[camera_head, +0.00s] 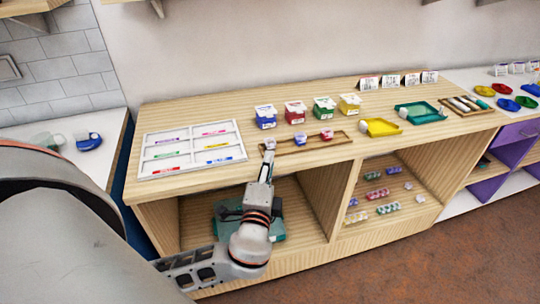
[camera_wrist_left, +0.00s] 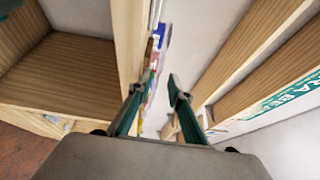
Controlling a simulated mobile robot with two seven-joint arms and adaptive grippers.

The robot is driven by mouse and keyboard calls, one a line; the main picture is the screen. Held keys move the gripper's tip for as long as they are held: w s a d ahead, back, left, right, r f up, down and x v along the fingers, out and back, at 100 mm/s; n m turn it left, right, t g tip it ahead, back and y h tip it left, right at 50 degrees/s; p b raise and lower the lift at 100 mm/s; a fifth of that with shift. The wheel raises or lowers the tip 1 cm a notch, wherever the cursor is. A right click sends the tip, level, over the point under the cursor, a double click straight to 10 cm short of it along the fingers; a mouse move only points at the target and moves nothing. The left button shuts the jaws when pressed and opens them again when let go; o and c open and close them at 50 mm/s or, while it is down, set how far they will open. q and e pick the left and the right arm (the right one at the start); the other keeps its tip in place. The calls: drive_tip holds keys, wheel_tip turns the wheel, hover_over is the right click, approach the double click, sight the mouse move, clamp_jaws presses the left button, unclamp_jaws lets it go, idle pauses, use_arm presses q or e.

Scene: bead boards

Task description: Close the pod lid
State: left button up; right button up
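A narrow wooden tray (camera_head: 285,151) lies near the front edge of the table and holds small pods. A purple-blue pod (camera_head: 300,138) and a pink-and-blue pod (camera_head: 327,134) stand in it. I cannot tell which pod the task means, or whether any lid is open. My left gripper (camera_head: 268,150) is at the tray's left end, pointing away from me, apart from those two pods. In the left wrist view its two fingers (camera_wrist_left: 161,77) are spread with a gap, and I see nothing held between them. My right gripper is not in view.
Blue, red, green and yellow boxes (camera_head: 323,109) stand behind the tray. A white sectioned board (camera_head: 190,132) lies left, yellow (camera_head: 380,127) and green (camera_head: 420,113) trays right. Below are open shelves; a teal container (camera_head: 278,232) sits in the left one, behind my arm.

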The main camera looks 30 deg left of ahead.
use_arm(q)
drive_tip(key=shift+v, duration=1.75)
drive_tip(key=shift+r, duration=0.1)
